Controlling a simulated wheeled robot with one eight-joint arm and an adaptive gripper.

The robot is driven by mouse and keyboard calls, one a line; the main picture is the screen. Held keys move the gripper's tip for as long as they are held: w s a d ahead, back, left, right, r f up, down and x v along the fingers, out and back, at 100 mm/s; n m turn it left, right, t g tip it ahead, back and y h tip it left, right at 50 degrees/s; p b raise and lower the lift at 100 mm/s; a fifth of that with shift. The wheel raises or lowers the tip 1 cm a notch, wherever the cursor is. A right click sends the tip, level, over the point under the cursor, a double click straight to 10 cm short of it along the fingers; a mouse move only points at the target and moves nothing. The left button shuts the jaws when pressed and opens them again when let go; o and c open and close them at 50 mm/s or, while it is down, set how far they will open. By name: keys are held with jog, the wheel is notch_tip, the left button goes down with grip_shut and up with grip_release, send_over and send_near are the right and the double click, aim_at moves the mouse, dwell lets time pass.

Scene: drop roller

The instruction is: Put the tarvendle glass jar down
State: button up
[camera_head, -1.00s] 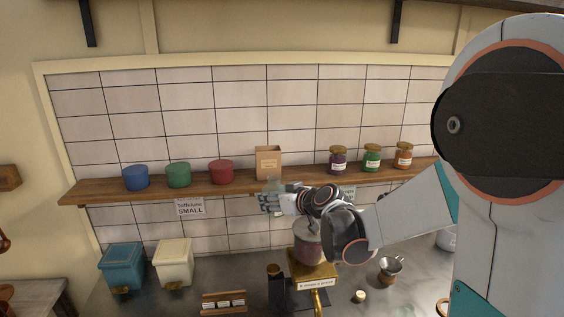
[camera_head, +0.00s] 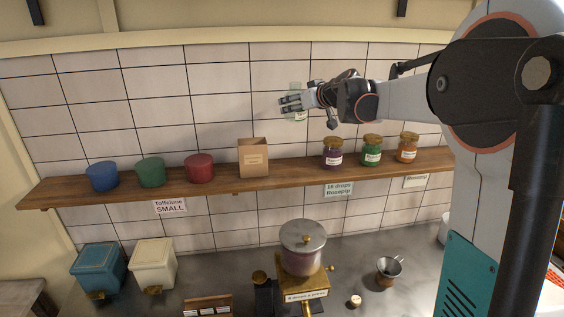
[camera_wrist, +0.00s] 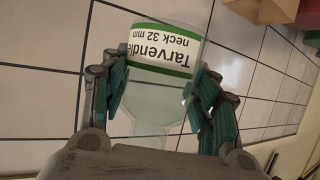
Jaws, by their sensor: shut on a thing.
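The tarvendle glass jar (camera_wrist: 165,62) is clear glass with a white and green label reading "Tarvendle neck 32 mm"; in the wrist view it sits between the fingers of my gripper (camera_wrist: 160,97). My gripper is shut on it. In the head view my gripper (camera_head: 292,103) is raised in front of the tiled wall, above the wooden shelf. The jar (camera_head: 297,92) shows there only as a faint pale green shape, partly hidden by the fingers.
The wooden shelf (camera_head: 225,187) holds blue, green and red tubs, a paper box (camera_head: 253,158) and three lidded jars (camera_head: 372,150). Bare shelf lies between box and jars. Below, a lidded grinder (camera_head: 303,249), canisters (camera_head: 154,263) and a metal funnel (camera_head: 388,268) stand on the counter.

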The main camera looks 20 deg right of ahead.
notch_tip(320, 180, down, 15)
jog(key=shift+p, duration=0.45)
jog(key=shift+s+f, duration=0.1)
jog(key=shift+f, duration=0.4)
notch_tip(320, 180, down, 3)
jog(key=shift+r, duration=0.1)
jog(key=shift+f, duration=0.2)
jog(key=o, duration=1.2)
jog(key=shift+r, duration=0.15)
